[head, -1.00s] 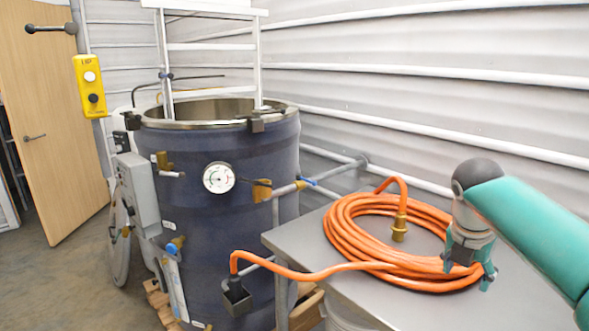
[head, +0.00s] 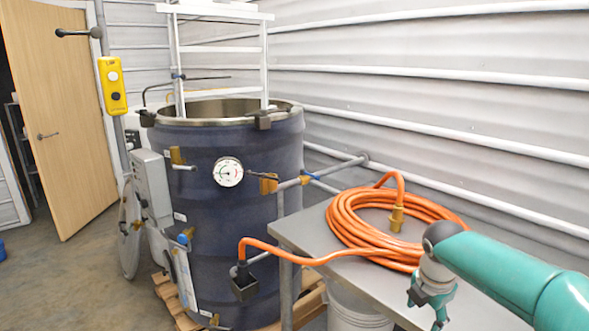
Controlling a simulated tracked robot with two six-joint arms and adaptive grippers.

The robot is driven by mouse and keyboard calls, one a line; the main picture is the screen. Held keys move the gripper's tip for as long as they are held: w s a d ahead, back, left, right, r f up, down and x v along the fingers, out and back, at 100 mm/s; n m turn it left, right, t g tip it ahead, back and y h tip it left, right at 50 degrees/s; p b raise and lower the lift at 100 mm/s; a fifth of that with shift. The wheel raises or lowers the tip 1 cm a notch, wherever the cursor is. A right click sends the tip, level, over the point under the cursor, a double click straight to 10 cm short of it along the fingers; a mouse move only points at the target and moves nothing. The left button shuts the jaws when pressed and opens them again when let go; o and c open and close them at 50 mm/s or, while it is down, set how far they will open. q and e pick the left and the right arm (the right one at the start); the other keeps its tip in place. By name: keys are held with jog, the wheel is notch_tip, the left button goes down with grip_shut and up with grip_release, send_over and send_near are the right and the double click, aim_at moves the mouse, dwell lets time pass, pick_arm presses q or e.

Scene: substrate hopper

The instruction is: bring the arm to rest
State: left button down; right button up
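My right arm comes in from the right, and its gripper (head: 431,311) hangs pointing down at the front of the grey metal table. The fingers are apart and nothing shows between them. The gripper is in front of the orange hose coil (head: 350,222) and apart from it. The coil lies on the table with a brass fitting (head: 397,218) standing up in it. My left gripper is not in view.
The large dark blue hopper (head: 250,150) with a dial gauge (head: 228,172) stands left of the table (head: 310,232). A yellow button box (head: 112,86) hangs on a post. A white bucket (head: 352,312) stands under the table. Open floor lies at the left.

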jog(key=s+a+f+m+g+y, duration=0.1)
jog(key=s+a+f+m, duration=0.2)
jog(key=f, duration=0.5)
jog(key=s+a+f+m+y, duration=0.2)
jog(key=a+f+m, duration=0.15)
jog(key=f, duration=0.35)
jog(key=s+a+f+m+g+y, duration=0.1)
jog(key=s+a+f+m, duration=0.25)
jog(key=f, duration=0.45)
jog(key=s+a+f+m, duration=0.2)
jog(key=s+f+m, duration=0.3)
jog(key=s+m, duration=0.2)
jog(key=s+a+f+m+y, duration=0.1)
jog(key=s+a+f+m, duration=0.2)
jog(key=s, duration=0.9)
notch_tip(320, 180, down, 3)
jog(key=m, duration=0.5)
jog(key=shift+s+f+y, duration=0.15)
jog(key=shift+y, duration=0.15)
jog(key=c, duration=0.4)
jog(key=shift+a, duration=0.1)
